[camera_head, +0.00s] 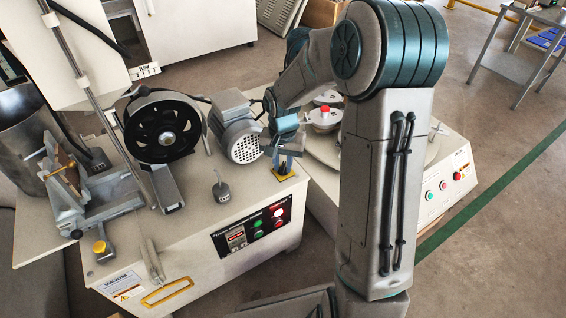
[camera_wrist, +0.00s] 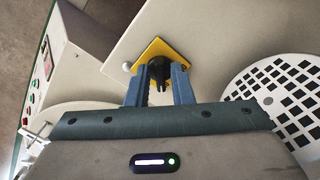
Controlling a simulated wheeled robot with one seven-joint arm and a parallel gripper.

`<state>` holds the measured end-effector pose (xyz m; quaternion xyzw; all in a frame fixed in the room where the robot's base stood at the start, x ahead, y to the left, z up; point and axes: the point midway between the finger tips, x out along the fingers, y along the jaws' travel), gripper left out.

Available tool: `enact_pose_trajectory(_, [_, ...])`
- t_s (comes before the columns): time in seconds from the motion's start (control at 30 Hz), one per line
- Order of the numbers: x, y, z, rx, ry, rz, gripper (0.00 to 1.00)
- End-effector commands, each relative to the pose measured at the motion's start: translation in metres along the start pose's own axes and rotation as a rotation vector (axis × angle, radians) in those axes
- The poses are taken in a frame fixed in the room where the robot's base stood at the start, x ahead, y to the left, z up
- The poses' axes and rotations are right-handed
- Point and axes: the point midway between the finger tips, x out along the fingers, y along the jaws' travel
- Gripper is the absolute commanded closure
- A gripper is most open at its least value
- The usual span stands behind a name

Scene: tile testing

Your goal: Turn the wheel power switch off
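The switch is a black rotary knob on a yellow square plate (camera_head: 285,174), at the right end of the near machine's top in the head view. In the wrist view the black knob (camera_wrist: 160,69) sits on the yellow plate (camera_wrist: 152,48), straight ahead of my fingers. My gripper (camera_wrist: 160,84) points down at it, with one blue-grey finger on each side. The knob fills the narrow gap between the fingertips. In the head view my gripper (camera_head: 284,158) is right over the plate and hides the knob. The knob's markings and angle are not readable.
The black wheel (camera_head: 165,128) and a grey motor (camera_head: 242,138) stand left of my gripper. A panel with green and red buttons (camera_head: 257,225) is on the machine's front. A second machine with a round disc and red-topped weight (camera_head: 325,115) stands behind my arm.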

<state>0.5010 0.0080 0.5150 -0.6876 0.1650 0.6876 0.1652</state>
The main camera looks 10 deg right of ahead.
Motion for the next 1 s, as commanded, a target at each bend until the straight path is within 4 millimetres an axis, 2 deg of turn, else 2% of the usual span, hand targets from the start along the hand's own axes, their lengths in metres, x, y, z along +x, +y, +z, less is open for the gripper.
enact_pose_trajectory(0.03, [-0.0001,0.0,0.0,0.0,0.0,0.0,0.94])
enact_pose_trajectory(0.07, [-0.0002,0.0,0.0,0.0,0.0,0.0,1.0])
enact_pose_trajectory(0.57, [-0.003,0.0004,0.0002,-0.078,-0.001,0.001,1.0])
enact_pose_trajectory(1.0, [-0.0056,0.0019,-0.0007,-0.441,-0.001,0.001,1.0])
